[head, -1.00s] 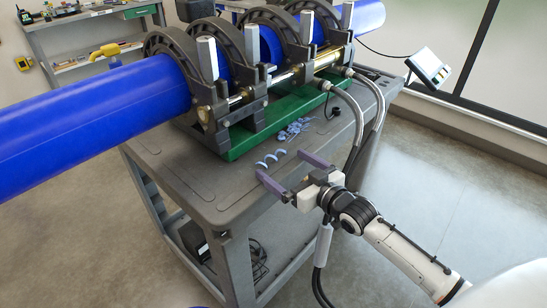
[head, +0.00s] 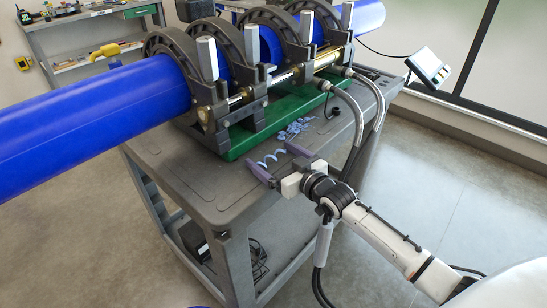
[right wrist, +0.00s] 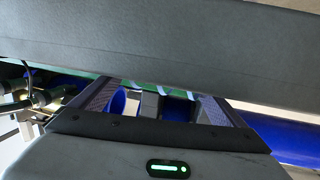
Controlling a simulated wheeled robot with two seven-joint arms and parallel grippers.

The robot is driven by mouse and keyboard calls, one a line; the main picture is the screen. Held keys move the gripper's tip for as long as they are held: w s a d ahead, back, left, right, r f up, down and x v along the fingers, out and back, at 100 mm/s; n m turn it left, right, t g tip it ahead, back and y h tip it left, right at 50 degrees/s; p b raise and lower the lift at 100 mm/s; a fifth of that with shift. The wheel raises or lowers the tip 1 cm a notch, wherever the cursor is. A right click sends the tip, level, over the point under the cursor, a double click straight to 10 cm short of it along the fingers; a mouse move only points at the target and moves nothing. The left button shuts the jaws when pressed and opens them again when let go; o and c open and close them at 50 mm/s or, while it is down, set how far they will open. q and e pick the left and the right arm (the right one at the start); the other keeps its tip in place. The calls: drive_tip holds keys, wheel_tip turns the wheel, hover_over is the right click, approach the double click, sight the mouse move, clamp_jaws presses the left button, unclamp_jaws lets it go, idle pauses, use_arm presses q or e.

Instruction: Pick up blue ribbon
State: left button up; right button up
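The blue ribbon (head: 270,158) is a thin, light-blue curl lying on the grey cart top, in front of the green base. My right gripper (head: 276,162) is open, with its two purple-grey fingers apart at the cart's near edge. Its fingertips reach to either side of the curl, and nothing is clearly held. In the right wrist view the fingers (right wrist: 160,90) are spread, with blue shapes between them; I cannot tell whether one is the ribbon. My left gripper is not in view.
A large blue pipe (head: 80,125) runs through the black clamps of the fusion machine on its green base (head: 245,141). A pile of blue shavings (head: 295,127) lies behind the curl. Hoses (head: 357,125) hang to the right. The cart top's left front (head: 190,180) is clear.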

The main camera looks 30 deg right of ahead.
sight(274, 153)
drive_tip(key=shift+c, duration=0.2)
wheel_tip(274, 153, up, 10)
drive_tip(key=shift+r+p, duration=0.1)
drive_tip(key=shift+p, duration=0.3)
